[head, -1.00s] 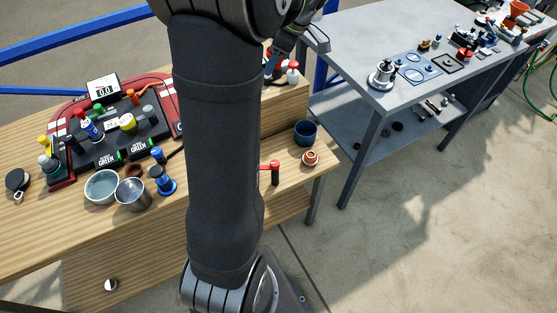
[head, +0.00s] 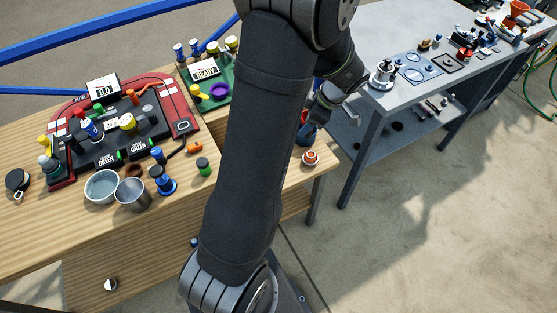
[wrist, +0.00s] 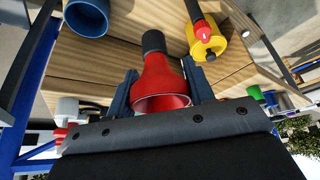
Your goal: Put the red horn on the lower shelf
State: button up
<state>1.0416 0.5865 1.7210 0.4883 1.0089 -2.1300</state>
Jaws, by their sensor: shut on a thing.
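The red horn (wrist: 163,82), with a black bulb, is between the two fingers of my gripper (wrist: 160,88) in the wrist view. The gripper is shut on it, and its open red bell faces the palm. In the head view my gripper (head: 328,103) is over the right end of the wooden bench, near the blue cup; the horn cannot be made out clearly there. A grey lower shelf (head: 377,138) shows under the metal table. The wooden bench also has a lower board (head: 130,270); I cannot tell which one is meant.
The blue cup (wrist: 87,17) and a red-and-yellow item (wrist: 206,38) stand on the wood near the horn. A white-and-orange ring (head: 310,158) is at the bench's right end. Several small parts sit on the grey shelf. The metal table's legs (head: 358,168) edge the gap between benches.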

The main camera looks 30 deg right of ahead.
notch_tip(320, 180, down, 8)
jog(key=w+a+f, duration=0.1)
jog(key=w+f, duration=0.1)
jog(key=w, duration=0.1)
jog(key=w+a+f, duration=0.2)
jog(key=w, duration=0.2)
jog(key=w+a+f, duration=0.1)
jog(key=w+f, duration=0.2)
jog(key=shift+w+a, duration=0.25)
jog(key=shift+w, duration=0.15)
jog(key=shift+f, duration=2)
jog(key=shift+f, duration=0.15)
jog(key=o, duration=1)
jog(key=shift+o, duration=0.2)
